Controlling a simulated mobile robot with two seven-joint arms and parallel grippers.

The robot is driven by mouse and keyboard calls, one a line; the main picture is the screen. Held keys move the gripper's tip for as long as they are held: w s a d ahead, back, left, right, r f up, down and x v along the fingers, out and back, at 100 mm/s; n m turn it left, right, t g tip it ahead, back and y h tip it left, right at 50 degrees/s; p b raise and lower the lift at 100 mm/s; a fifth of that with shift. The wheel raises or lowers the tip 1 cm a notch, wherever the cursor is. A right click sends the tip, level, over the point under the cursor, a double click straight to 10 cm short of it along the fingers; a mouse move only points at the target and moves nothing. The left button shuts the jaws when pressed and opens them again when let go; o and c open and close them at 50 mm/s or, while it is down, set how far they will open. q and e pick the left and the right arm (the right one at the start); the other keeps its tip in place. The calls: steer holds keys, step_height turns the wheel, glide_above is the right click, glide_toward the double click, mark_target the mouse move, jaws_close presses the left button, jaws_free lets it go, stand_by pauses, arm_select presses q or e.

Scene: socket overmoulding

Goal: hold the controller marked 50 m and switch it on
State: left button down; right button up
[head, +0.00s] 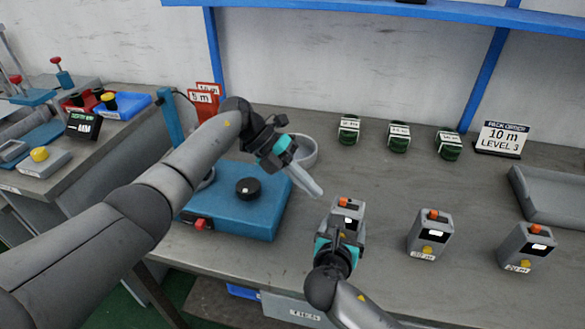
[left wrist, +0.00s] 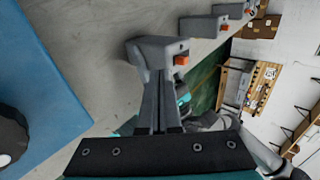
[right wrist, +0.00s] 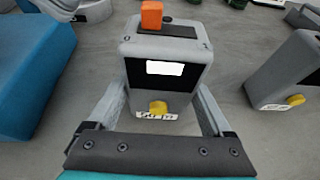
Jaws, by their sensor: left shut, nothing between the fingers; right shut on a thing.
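The grey controller (right wrist: 188,88) stands on the bench, with a white display, a yellow knob (right wrist: 158,107) and a label that seems to read 50 m. Its orange switch (right wrist: 151,15) sits on top, left of the middle in the right wrist view. My right gripper (head: 339,238) is shut on the controller (head: 349,206), one finger on each side. My left gripper (head: 316,190) is shut and empty, its tips just left of and above the controller in the head view. In the left wrist view its fingers overlap the controller (left wrist: 150,50) near the orange switch (left wrist: 181,60); contact cannot be told.
Two similar controllers (head: 429,236) (head: 527,247) stand to the right. A blue box with a black knob (head: 248,188) lies under my left arm. Several green-black parts (head: 399,138), a sign reading 10 m LEVEL 3 (head: 500,139) and a grey tray (head: 550,198) are further back.

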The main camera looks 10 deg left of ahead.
mark_target(345, 200)
arm_select(q)
steer(key=shift+s+d+r, duration=0.15)
steer(key=shift+d, duration=1.65)
steer(key=shift+s+d, duration=0.15)
steer(key=shift+d, duration=1.3)
steer(key=shift+a, duration=0.1)
steer(key=shift+a, duration=0.25)
steer(key=a+f+v, duration=0.1)
steer(key=v, duration=1.1)
steer(key=shift+a, duration=0.5)
